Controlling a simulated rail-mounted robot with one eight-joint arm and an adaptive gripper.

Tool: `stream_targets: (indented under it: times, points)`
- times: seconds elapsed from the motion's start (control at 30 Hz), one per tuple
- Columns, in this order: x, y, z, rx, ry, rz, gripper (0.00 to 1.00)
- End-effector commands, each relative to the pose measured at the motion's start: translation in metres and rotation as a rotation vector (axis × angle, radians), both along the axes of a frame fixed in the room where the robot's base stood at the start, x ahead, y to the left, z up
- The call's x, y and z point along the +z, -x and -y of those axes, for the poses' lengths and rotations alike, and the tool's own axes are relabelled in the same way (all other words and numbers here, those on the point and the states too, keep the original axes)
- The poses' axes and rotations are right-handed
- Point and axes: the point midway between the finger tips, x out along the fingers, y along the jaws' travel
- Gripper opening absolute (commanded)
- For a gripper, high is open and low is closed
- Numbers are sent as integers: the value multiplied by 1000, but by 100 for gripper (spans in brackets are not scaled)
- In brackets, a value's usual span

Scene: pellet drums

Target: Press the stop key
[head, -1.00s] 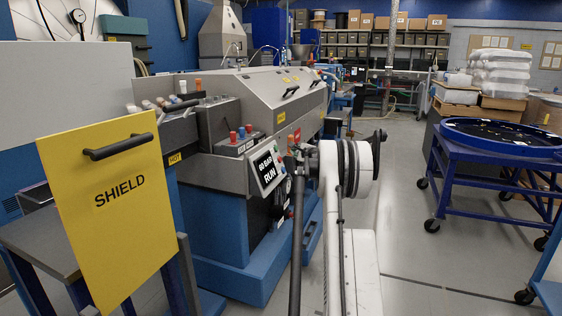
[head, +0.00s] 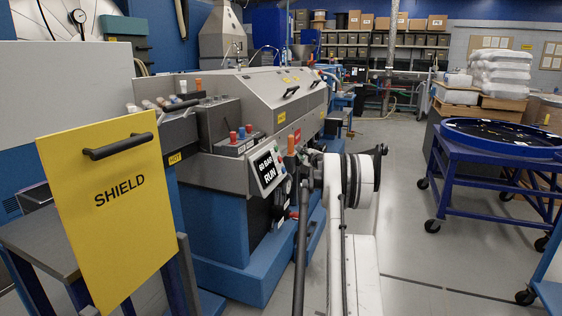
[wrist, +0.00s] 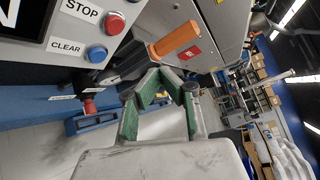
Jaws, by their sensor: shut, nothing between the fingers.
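The stop key is a round red button (wrist: 115,23) beside a white STOP label (wrist: 83,13) at the top left of the wrist view. A blue button (wrist: 97,54) with a CLEAR label sits just below it. My gripper (wrist: 159,73) is shut and empty, its green-padded fingers meeting at the tips. The tips are below and to the right of the stop key in the picture, apart from it. In the head view, my arm partly hides the panel side, and the gripper is not clearly visible there.
An orange handle (wrist: 176,40) stands close above my fingertips in the wrist view. A red knob (wrist: 89,106) is below the panel. The head view shows the machine's display (head: 268,168) reading 60 BAR RUN, a yellow shield (head: 108,225) at left and a blue cart (head: 490,160) at right.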

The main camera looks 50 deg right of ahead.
Motion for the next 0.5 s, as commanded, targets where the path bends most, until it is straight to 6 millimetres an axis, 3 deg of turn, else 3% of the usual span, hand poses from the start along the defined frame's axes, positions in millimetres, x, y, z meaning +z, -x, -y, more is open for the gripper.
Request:
stream_targets:
  times: [0.5]
  points:
    - [-22,-56,-18,1,-1,1,0]
